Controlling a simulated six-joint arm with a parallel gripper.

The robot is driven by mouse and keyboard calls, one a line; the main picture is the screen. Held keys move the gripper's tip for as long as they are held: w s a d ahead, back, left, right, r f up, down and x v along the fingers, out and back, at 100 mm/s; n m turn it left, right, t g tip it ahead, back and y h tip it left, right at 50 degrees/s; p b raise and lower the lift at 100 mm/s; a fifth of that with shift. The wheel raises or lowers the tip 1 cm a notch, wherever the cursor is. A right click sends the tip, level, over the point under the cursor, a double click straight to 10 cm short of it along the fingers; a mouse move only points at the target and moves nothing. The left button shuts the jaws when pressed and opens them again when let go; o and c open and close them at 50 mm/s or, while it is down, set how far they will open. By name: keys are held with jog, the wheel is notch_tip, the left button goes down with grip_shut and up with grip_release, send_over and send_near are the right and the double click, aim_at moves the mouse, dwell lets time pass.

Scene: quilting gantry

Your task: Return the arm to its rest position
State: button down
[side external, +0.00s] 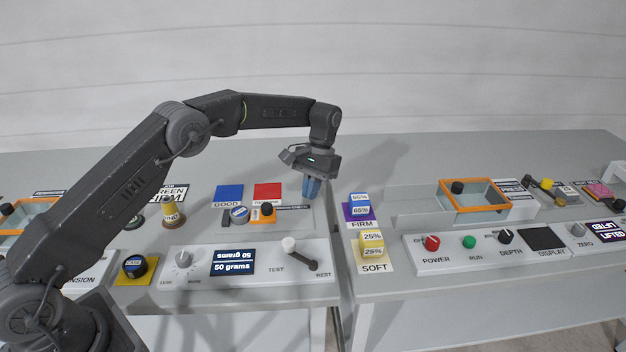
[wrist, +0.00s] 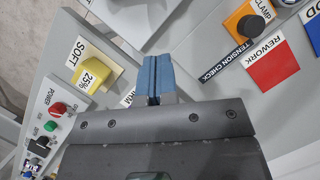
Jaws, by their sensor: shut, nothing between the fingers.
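My gripper (side external: 311,187) hangs above the grey bench, between the red card and the FIRM and SOFT blocks. Its blue fingers point down and are together, with nothing between them. In the wrist view the blue fingers (wrist: 152,78) also show pressed side by side. My arm reaches from the lower left, up and over to the right, and is bent at the elbow. The fingertips appear clear of the things around them; their exact height above the bench I cannot tell.
Right of the gripper stand a purple-based FIRM block (side external: 359,206) and a yellow SOFT block (side external: 372,243). A control panel with a white-tipped lever (side external: 289,244) lies in front. Blue (side external: 229,195) and red (side external: 267,191) cards lie left. An orange-rimmed bin (side external: 475,209) stands further right. The space above is open.

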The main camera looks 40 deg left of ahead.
jog(key=s+r+t, duration=0.2)
jog(key=s+r, duration=0.1)
jog(key=r, duration=1)
jog(key=s+r+t, duration=0.3)
jog(key=s+r, duration=0.4)
jog(key=s, duration=0.3)
jog(key=s+f+t, duration=0.1)
jog(key=s+t, duration=0.1)
jog(key=s, duration=0.8)
jog(key=s+f+m+t, duration=0.1)
jog(key=s+t, duration=0.2)
jog(key=s, duration=0.7)
jog(key=shift+s+a+f+y, duration=0.15)
jog(key=shift+s+f+y, duration=0.15)
jog(key=shift+s+f, duration=0.1)
